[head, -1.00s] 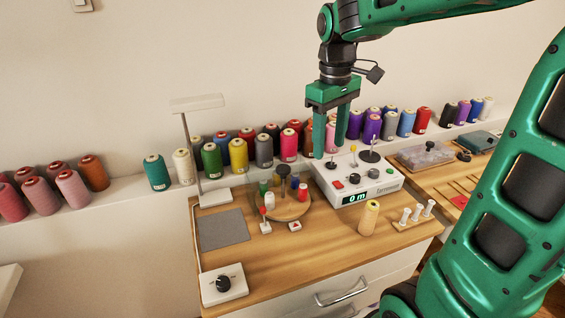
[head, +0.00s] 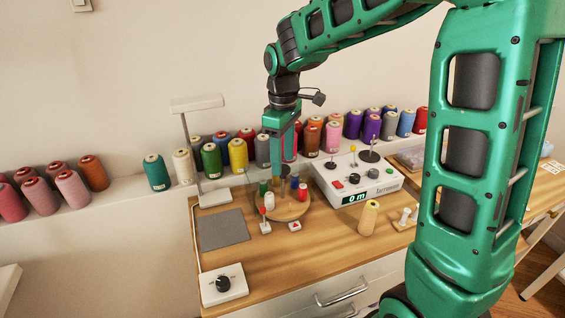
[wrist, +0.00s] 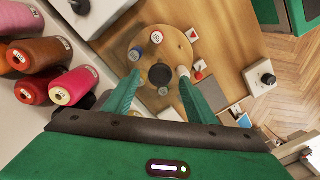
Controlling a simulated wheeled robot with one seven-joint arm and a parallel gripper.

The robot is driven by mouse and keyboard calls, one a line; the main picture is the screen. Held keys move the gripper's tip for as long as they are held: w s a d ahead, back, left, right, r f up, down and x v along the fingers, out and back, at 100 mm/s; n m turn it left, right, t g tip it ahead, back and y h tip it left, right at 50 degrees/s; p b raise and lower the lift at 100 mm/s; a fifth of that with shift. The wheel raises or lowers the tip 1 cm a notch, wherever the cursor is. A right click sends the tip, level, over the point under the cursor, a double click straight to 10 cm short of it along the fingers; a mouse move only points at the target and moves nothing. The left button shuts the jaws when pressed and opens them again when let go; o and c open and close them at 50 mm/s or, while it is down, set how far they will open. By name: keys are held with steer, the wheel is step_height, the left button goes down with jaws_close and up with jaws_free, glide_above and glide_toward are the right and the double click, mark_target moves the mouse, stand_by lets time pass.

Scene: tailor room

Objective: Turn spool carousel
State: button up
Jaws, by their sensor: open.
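The spool carousel is a round wooden turntable (head: 292,212) on the workbench, with small red, white, green and blue spools and a dark central knob. It also shows in the wrist view as a wooden disc (wrist: 172,48), with its dark round knob (wrist: 160,75) in the middle. My gripper (head: 284,160) points down above the carousel and hides part of the knob in the head view. In the wrist view my gripper (wrist: 160,88) is open, with one finger on each side of the knob. I cannot tell whether the fingers reach down to its height.
A white winder box (head: 355,182) with a display reading 0 m stands right of the carousel. A dial box (head: 223,284) and grey mat (head: 222,229) lie left. Thread cones line the back ledge (head: 130,196).

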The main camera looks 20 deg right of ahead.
steer(key=shift+f, duration=0.95)
jaws_close()
steer(key=shift+d, duration=0.25)
